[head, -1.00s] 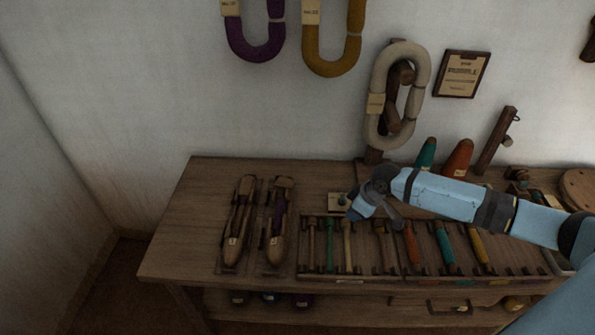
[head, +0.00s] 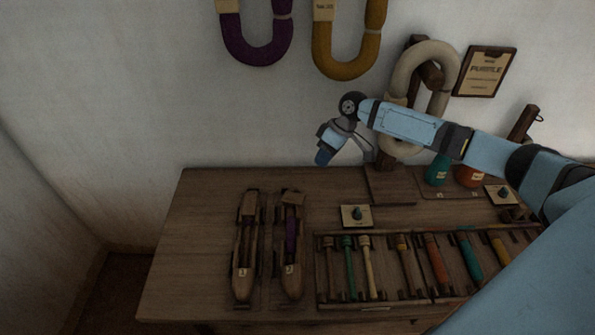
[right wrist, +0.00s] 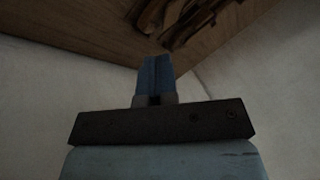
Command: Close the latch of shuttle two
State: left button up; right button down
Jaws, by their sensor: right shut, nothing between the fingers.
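Two wooden boat-shaped shuttles lie side by side on the left part of the bench, pointed ends toward me. The left shuttle (head: 243,270) shows no coloured yarn. The right shuttle (head: 292,270) holds purple yarn. Each has a pale number tag, too small to read surely, so I cannot tell which is shuttle two. Wooden pieces show at their far ends; their latch positions are unclear. My right gripper (head: 323,157) is shut and empty, raised above the bench's back edge, right of the shuttles. It also shows in the right wrist view (right wrist: 157,68). My left gripper is out of view.
A rack (head: 385,303) of several coloured bobbins lies right of the shuttles. Yarn hanks (head: 345,60) hang on the wall. The bench (head: 195,220) is clear at its left end.

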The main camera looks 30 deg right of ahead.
aim_at(296, 199)
pick_arm(q)
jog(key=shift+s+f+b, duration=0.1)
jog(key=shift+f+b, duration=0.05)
jog(key=shift+b, duration=0.5)
pick_arm(e)
jog(key=x, duration=0.9)
jog(key=shift+s+a+f, duration=0.1)
jog(key=shift+a+f, duration=0.1)
jog(key=shift+f, duration=0.15)
